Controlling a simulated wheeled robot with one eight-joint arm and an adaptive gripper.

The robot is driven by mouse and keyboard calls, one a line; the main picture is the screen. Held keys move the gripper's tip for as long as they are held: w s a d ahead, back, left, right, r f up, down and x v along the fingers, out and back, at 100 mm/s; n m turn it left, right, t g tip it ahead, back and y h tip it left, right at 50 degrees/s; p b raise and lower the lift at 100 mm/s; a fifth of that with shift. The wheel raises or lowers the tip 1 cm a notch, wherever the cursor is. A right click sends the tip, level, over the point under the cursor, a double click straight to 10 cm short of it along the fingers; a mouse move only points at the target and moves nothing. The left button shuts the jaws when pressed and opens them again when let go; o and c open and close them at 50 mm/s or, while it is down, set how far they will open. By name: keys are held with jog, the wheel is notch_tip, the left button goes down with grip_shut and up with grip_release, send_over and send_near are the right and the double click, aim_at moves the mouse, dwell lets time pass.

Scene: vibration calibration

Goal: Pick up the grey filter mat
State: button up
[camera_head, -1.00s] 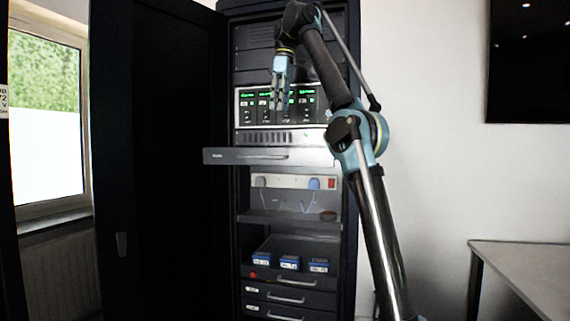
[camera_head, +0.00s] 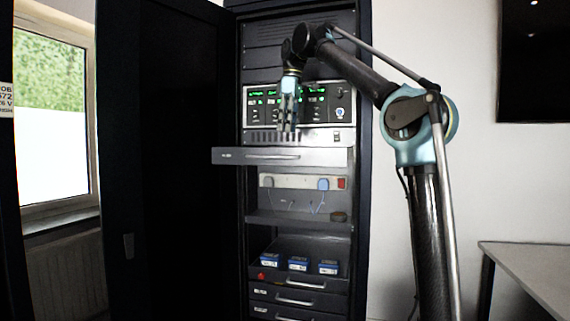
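I cannot make out a grey filter mat in this view. A grey drawer (camera_head: 230,156) is pulled out from the rack below the instrument panel, and its inside is mostly hidden from this low angle. My gripper (camera_head: 287,130) points down just above the drawer, in front of the panel with green displays (camera_head: 318,104). I see nothing clearly held between its fingers. They look close together, but they are too small to tell whether they are open or shut.
The dark rack door (camera_head: 165,160) stands open at left. Below the drawer are a power strip (camera_head: 290,182) and a shelf (camera_head: 290,218) with a small brown item (camera_head: 338,216). Several blue boxes (camera_head: 298,264) stand lower down. A table (camera_head: 530,262) is at right.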

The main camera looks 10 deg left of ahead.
jog(key=shift+a+f, duration=0.25)
jog(key=shift+f, duration=1.1)
jog(key=shift+a+f, duration=0.2)
jog(key=shift+f, duration=1.2)
jog(key=shift+a+f, duration=0.25)
jog(key=shift+f, duration=1.1)
jog(key=shift+s, duration=0.1)
grip_shut()
grip_release()
jog(key=shift+r, duration=0.1)
